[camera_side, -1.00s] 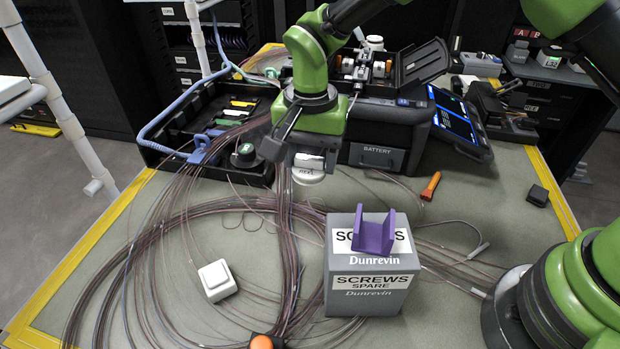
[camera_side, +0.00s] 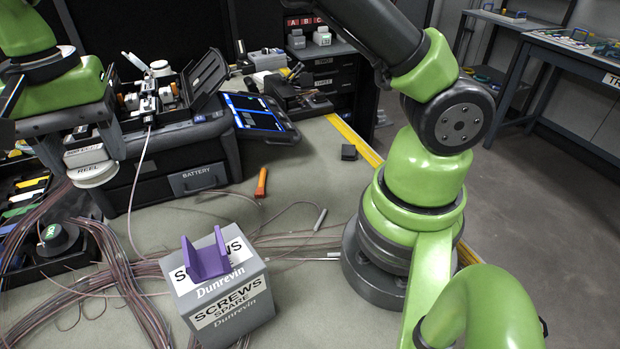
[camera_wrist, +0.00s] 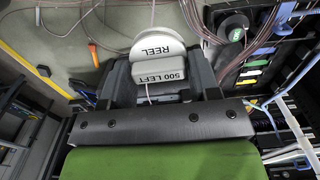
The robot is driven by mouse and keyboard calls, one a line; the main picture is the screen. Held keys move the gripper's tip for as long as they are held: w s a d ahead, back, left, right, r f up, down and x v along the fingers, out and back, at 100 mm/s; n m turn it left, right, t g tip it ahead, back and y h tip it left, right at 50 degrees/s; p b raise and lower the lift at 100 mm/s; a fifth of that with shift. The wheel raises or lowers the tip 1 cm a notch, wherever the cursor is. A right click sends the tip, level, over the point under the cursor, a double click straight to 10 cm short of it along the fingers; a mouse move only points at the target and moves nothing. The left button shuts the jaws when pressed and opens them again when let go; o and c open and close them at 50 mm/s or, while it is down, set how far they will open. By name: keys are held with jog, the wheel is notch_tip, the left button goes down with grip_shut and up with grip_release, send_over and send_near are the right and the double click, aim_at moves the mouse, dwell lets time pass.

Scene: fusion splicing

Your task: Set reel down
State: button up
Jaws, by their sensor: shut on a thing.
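The white reel (camera_side: 92,172), labelled REEL, hangs upright in my gripper (camera_side: 84,146), above the work surface and in front of the splicer case's left end. My gripper is shut on its upper block. The wrist view shows the reel (camera_wrist: 157,44) between the dark fingers, with a 500 LEFT label on the block. A purple U-shaped cradle (camera_side: 207,260) sits empty on a grey SCREWS SPARE box (camera_side: 240,318), to the right of and nearer than the reel, apart from it.
The dark splicer case (camera_side: 178,160) stands behind with its tablet (camera_side: 258,115). An orange-handled tool (camera_side: 261,183) lies on the mat. Brown fibre loops (camera_side: 120,275) cover the left front. A black tray (camera_side: 60,262) holds coloured parts and a dark spool. The mat right of the box is mostly clear.

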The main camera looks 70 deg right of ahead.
jog(key=d+r+m, duration=0.2)
jog(key=d, duration=0.7)
jog(key=m, duration=0.7)
send_over(332, 177)
notch_tip(332, 177, down, 17)
jog(key=shift+s+a+f, duration=0.1)
jog(key=shift+f, duration=2.4)
